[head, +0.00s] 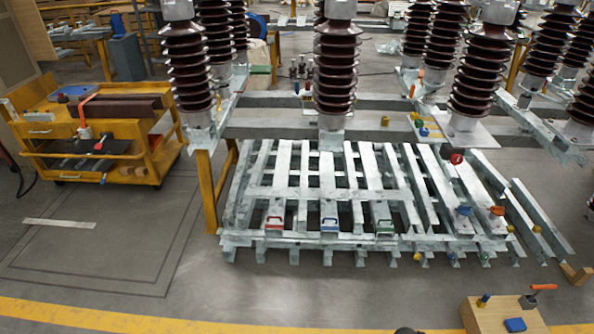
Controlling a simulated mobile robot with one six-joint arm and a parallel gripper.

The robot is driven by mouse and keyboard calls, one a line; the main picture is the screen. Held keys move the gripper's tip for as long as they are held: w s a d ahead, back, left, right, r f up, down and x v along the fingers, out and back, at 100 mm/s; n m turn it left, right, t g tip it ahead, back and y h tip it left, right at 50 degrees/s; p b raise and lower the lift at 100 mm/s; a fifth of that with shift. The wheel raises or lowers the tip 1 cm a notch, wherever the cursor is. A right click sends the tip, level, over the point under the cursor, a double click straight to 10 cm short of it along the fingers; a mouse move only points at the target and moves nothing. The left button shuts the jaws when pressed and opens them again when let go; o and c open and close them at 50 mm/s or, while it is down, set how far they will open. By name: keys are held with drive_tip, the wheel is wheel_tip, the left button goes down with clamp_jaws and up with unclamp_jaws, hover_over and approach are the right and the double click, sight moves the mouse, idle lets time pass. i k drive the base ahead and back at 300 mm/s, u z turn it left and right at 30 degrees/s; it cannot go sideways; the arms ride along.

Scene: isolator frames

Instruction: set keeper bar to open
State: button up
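I cannot tell for sure which part is the keeper bar, or how it is set. A galvanised isolator frame (330,192) lies on the floor in the middle of the head view. My gripper is not recognisable in the view; only a small dark shape shows at the bottom edge.
A wooden block (490,318) with an orange-handled clamp (541,288) and a blue piece (515,325) stands at the lower right. A yellow cart (110,165) stands at the left. Tall brown insulators (335,70) rise behind the frame.

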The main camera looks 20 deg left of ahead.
sight(254, 240)
drive_tip(key=u, duration=0.55)
drive_tip(key=k, duration=0.95)
drive_tip(key=z, duration=0.05)
drive_tip(key=i, duration=0.85)
drive_tip(key=u, duration=0.05)
